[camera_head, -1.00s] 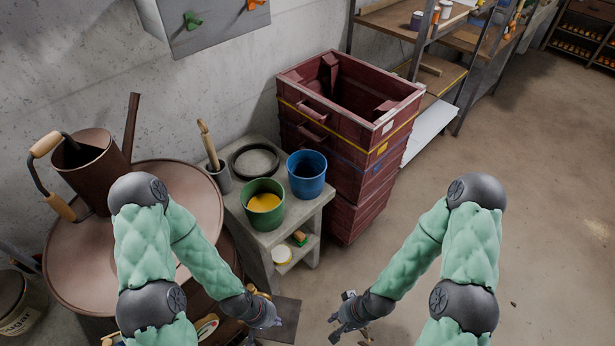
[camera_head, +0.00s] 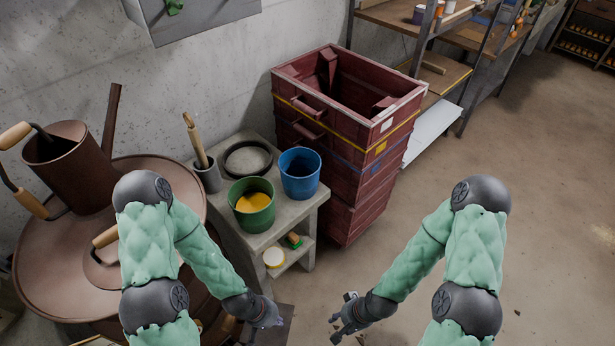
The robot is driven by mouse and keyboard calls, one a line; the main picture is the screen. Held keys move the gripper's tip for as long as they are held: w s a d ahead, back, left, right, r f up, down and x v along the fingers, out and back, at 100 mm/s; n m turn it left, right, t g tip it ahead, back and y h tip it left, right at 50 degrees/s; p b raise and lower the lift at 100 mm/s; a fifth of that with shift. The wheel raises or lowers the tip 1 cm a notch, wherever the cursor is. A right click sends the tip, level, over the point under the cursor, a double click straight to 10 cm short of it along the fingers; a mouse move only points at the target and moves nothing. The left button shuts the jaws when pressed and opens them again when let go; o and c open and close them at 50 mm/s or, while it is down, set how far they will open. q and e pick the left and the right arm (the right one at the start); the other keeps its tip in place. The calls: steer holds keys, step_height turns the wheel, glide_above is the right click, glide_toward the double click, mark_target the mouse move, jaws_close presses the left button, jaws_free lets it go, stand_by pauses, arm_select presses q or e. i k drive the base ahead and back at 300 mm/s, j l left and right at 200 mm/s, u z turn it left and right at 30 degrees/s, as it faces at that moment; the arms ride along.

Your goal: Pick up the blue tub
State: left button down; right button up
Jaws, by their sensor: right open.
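The blue tub (camera_head: 300,176) stands upright on a small grey stone table (camera_head: 262,238), at its back right corner. Its inside looks dark and I cannot tell what is in it. My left gripper (camera_head: 278,320) is low in front of the table, apart from the tub; its fingers are too small and dark to judge. My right gripper (camera_head: 338,318) is open and empty, low over the floor to the right of the table, also apart from the tub.
A green tub (camera_head: 252,208) with yellow contents stands close left of the blue tub. A round grey dish (camera_head: 248,160) and a pot with a wooden-handled tool (camera_head: 203,170) are behind. A stack of red crates (camera_head: 350,150) rises right of the table. Floor at right is clear.

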mark_target(299, 168)
steer(key=i+l, duration=0.25)
steer(key=i+l+u, duration=0.1)
steer(key=l, duration=0.35)
steer(key=i+l, duration=0.3)
steer(key=i+l+u, duration=0.1)
steer(key=i+l, duration=0.15)
steer(key=l, duration=0.15)
steer(key=i+l, duration=0.2)
steer(key=l, duration=0.2)
steer(key=u, duration=0.05)
